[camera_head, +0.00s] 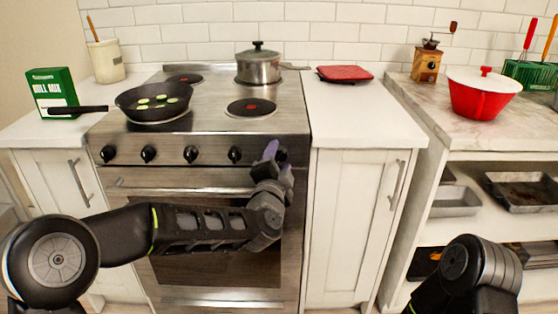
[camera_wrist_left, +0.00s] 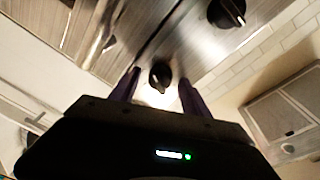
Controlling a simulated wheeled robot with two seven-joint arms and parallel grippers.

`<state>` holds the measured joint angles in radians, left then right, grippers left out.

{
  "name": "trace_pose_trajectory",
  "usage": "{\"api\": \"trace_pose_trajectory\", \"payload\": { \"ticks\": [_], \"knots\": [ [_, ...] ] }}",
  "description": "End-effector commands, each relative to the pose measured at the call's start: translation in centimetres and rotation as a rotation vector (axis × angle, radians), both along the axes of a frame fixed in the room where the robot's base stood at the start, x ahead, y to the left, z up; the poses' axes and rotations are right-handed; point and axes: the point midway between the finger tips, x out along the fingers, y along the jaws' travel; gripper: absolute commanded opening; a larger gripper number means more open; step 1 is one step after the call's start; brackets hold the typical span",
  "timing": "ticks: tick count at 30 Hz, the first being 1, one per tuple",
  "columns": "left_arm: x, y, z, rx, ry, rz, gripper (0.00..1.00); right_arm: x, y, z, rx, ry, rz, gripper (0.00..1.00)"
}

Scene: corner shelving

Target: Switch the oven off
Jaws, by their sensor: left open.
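The steel oven (camera_head: 135,182) has a front panel with a row of black knobs, such as the left-end knob (camera_head: 108,154) and the knob fourth from left (camera_head: 235,154). My left gripper (camera_head: 272,152) is at the panel's right end, in front of the rightmost part of the row. In the left wrist view, a black knob (camera_wrist_left: 160,74) sits between the open purple fingers of the gripper (camera_wrist_left: 159,92), with gaps on both sides. A second knob (camera_wrist_left: 226,12) is at the top. My right gripper is out of view.
A frying pan (camera_head: 140,112) with green slices and a lidded pot (camera_head: 258,66) stand on the cooktop. A green box (camera_head: 50,88) is left, a red board (camera_head: 345,74) right. A red pot (camera_head: 480,98) is on the marble counter. The oven handle (camera_head: 150,190) runs below the knobs.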

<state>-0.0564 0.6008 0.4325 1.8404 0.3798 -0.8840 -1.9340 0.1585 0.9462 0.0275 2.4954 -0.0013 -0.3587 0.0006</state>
Motion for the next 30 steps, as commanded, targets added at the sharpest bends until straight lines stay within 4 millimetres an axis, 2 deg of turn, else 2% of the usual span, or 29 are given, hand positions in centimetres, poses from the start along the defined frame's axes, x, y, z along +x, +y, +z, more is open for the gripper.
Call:
{"api": "trace_pose_trajectory", "payload": {
  "ticks": [2,5,22,30],
  "knots": [
    [-0.02,0.0,0.01,0.0,0.0,0.0,0.55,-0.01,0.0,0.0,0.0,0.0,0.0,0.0],
    [-0.03,0.01,0.01,0.0,0.0,0.0,0.47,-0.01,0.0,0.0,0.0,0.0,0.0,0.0],
    [-0.05,-0.01,-0.01,0.0,0.001,0.0,0.01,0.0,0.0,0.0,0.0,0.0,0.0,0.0],
    [-0.05,-0.02,-0.05,-0.005,0.0,-0.001,0.0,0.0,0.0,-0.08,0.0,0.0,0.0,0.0]
  ]
}}
